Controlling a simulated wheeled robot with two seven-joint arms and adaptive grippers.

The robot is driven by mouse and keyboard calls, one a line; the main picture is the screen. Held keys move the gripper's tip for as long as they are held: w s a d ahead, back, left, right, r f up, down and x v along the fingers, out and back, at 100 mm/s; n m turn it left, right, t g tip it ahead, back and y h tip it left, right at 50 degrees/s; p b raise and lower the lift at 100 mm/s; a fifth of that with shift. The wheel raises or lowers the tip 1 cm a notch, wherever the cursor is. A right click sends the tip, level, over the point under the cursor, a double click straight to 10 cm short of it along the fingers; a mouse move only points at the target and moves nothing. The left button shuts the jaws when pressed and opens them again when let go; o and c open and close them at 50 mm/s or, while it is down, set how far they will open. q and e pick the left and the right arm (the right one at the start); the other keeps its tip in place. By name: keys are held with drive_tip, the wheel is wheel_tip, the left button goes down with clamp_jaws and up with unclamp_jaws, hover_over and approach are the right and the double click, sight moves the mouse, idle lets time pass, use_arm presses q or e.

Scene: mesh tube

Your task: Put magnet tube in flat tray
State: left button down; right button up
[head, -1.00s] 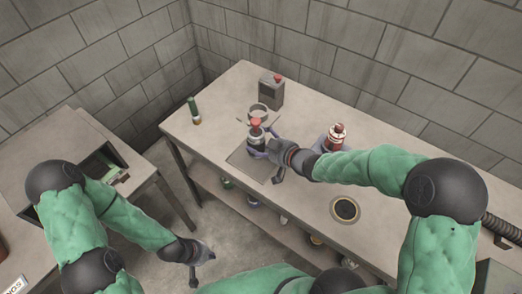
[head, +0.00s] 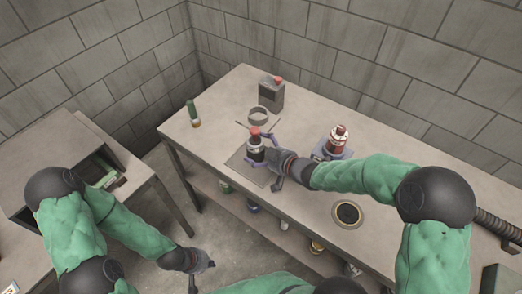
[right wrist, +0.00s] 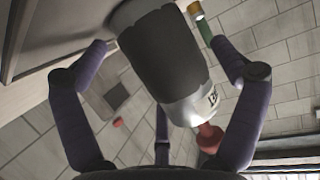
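A dark tube with a silver shoulder and red cap (head: 256,153), likely the magnet tube, stands roughly upright at the flat grey square tray (head: 240,168) on the long table. Whether its base touches the tray is hard to tell. My right gripper (head: 262,152) has its purple fingers spread around the tube. In the right wrist view the tube (right wrist: 165,65) lies between the fingers with a clear gap on the right side, so the gripper looks open. My left gripper (head: 203,274) hangs low near the floor gap, its fingers apart and empty.
Behind the tray is a ring stand (head: 258,115) and a grey can with a red cap (head: 271,92). A green tube (head: 193,113) stands at the back left. A red-and-white bottle in a holder (head: 337,140) and a round black dish (head: 347,213) are to the right.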

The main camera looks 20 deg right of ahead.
drive_tip(key=shift+r, duration=0.1)
drive_tip(key=shift+s+d+r, duration=0.1)
drive_tip(key=shift+s+r, duration=0.05)
drive_tip(key=shift+r, duration=0.05)
drive_tip(key=p+v, duration=0.4)
drive_tip(key=v, duration=0.7)
drive_tip(key=shift+s+d+p, duration=0.2)
drive_tip(key=shift+s+p, duration=0.05)
drive_tip(key=shift+p, duration=0.1)
